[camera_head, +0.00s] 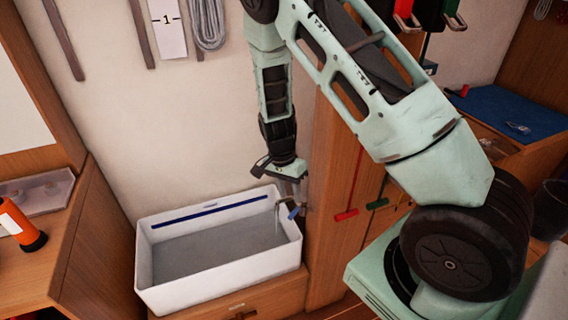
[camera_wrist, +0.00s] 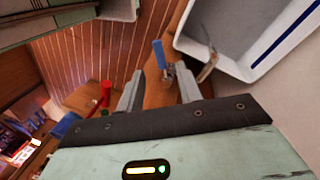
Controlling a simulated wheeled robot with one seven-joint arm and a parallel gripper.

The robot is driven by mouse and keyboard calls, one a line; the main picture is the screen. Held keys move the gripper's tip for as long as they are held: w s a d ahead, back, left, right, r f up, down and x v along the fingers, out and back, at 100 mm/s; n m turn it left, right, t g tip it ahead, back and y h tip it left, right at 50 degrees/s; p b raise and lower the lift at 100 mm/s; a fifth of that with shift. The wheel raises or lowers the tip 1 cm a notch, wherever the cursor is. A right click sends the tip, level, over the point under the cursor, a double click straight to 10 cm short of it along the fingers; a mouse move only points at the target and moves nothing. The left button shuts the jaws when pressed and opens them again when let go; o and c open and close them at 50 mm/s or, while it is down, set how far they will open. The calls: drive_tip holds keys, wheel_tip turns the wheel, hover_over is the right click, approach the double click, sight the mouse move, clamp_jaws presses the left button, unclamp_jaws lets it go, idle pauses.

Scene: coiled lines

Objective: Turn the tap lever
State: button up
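The tap (camera_head: 282,204) stands at the right end of a white basin (camera_head: 150,276), its spout pointing over the basin. Its blue lever (camera_head: 294,212) sticks out beside the tap body. In the wrist view the blue lever (camera_wrist: 159,53) and metal tap (camera_wrist: 169,73) appear just beyond the fingertips, in line with the gap between the fingers. My gripper (camera_head: 295,185) is above the tap, pointing down. In the wrist view my gripper (camera_wrist: 159,82) is open, with nothing clearly held between its fingers. Whether a finger touches the tap cannot be told.
The basin sits on a wooden cabinet (camera_head: 275,297). A counter at left bears an orange and black object (camera_head: 20,226). The basin's inside is clear.

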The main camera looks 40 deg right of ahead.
wheel_tip(320, 180, up, 11)
drive_tip(key=w, duration=0.2)
drive_tip(key=shift+a+r, duration=0.15)
drive_tip(key=shift+a, duration=0.2)
